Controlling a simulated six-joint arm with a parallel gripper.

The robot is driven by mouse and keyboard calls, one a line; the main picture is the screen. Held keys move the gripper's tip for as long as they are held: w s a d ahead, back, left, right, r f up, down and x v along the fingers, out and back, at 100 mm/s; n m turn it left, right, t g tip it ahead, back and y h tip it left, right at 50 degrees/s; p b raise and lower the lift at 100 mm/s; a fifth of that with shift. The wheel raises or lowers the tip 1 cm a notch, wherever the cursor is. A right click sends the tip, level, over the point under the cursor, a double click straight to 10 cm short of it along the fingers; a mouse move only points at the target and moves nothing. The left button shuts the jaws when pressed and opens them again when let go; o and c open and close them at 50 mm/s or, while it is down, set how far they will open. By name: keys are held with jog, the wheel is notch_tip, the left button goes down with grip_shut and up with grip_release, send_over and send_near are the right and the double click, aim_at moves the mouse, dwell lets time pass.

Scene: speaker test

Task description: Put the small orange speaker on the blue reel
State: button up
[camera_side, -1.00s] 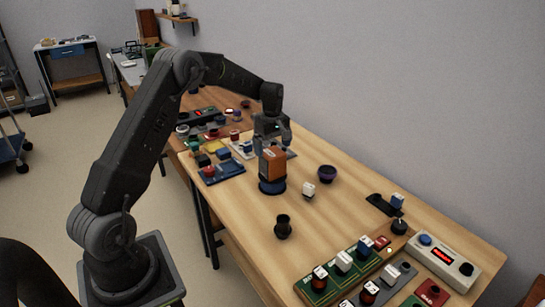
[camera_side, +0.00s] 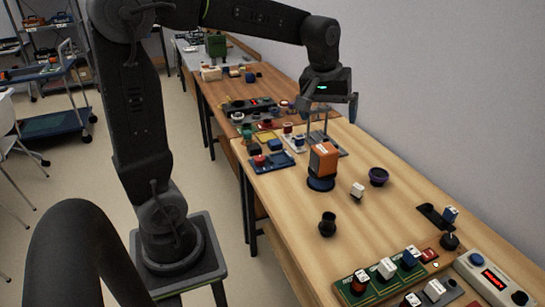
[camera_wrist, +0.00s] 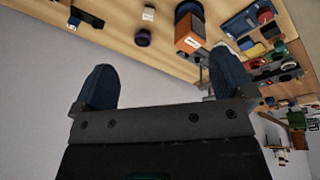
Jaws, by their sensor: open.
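The small orange speaker (camera_side: 323,160), a box with dark sides and a pale label, stands upright on the blue reel (camera_side: 320,184), a dark blue round piece on the wooden table. In the wrist view the speaker (camera_wrist: 190,36) shows at the top with the reel (camera_wrist: 188,8) against it. My gripper (camera_side: 331,108) is open and empty. It hangs above the speaker, clear of it. In the wrist view its two blue-tipped fingers (camera_wrist: 163,78) are wide apart with nothing between them. The exact contact between speaker and reel is partly hidden.
A purple bowl (camera_side: 378,176), a small white block (camera_side: 357,191) and a dark vase-like cup (camera_side: 327,224) stand near the reel. A blue tray (camera_side: 271,162) lies to the left. The wall borders the right side.

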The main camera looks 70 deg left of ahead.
jog(key=s+d+f+m+t, duration=0.1)
jog(key=s+d+m, duration=0.3)
jog(key=s, duration=0.4)
jog(key=s+d+f+m+t, duration=0.1)
jog(key=s+d+m, duration=0.4)
jog(key=s, duration=0.4)
jog(key=shift+s+t+h, duration=0.2)
jog(key=shift+t+h, duration=0.1)
jog(key=shift+t, duration=0.1)
